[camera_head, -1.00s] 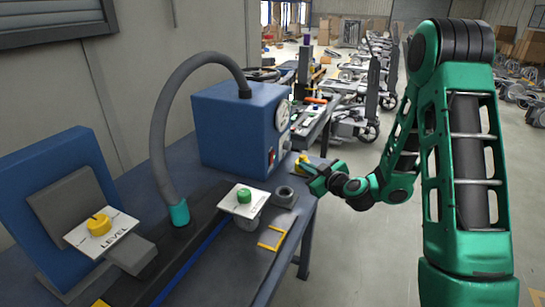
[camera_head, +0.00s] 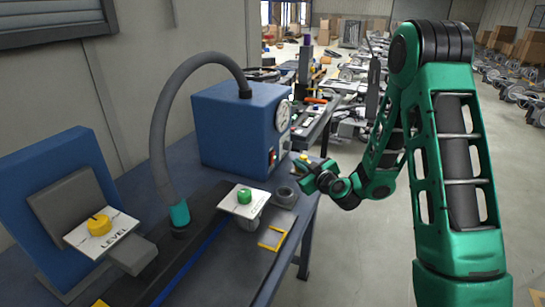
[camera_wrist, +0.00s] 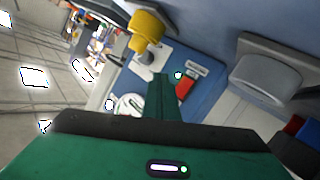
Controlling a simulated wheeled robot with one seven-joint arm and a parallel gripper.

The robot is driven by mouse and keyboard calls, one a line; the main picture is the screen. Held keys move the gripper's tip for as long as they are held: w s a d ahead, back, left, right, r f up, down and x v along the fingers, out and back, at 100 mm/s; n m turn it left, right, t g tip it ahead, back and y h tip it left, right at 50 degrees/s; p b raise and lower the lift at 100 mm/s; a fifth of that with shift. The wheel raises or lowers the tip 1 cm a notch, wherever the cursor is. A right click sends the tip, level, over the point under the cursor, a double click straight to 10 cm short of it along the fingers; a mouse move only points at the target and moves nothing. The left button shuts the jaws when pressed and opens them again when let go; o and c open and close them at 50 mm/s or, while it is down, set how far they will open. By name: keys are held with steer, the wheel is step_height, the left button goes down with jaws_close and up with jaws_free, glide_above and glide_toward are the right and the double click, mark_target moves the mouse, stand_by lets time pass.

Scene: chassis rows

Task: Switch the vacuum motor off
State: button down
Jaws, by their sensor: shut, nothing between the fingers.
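The vacuum motor is a blue box (camera_head: 235,130) at the back of the bench, with a hose on top and a round gauge (camera_head: 283,115) on its right face. A small red switch (camera_head: 271,156) sits low on that face; in the wrist view the red switch (camera_wrist: 186,88) shows beside a green light (camera_wrist: 178,75) and a pale label. My gripper (camera_head: 305,168) is right of the box, near the bench edge, and apart from the switch. In the wrist view my green fingers (camera_wrist: 160,78) are together and empty, pointing toward the blue face. The switch's position cannot be told.
A yellow knob (camera_wrist: 150,27) stands close to the blue face. A grey ring-shaped part (camera_head: 285,197) and a green-knobbed plate (camera_head: 244,198) are on the bench. A yellow LEVEL knob (camera_head: 99,225) is at left.

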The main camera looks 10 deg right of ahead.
mark_target(273, 158)
steer(key=shift+w+a+r, duration=0.2)
steer(key=shift+w+a, duration=0.65)
steer(key=shift+a, duration=0.3)
steer(key=shift+w+a+r, duration=0.15)
steer(key=shift+w+a, duration=0.7)
steer(key=shift+a, duration=0.3)
stand_by(0.5)
steer(key=shift+w+a+r, duration=0.1)
steer(key=shift+a, duration=0.2)
steer(key=shift+w+a, duration=0.2)
steer(key=shift+a, duration=0.05)
stand_by(0.6)
steer(key=shift+s+d, duration=0.1)
steer(key=shift+d, duration=0.05)
stand_by(0.3)
steer(key=shift+s+d, duration=0.35)
steer(key=shift+d, duration=0.1)
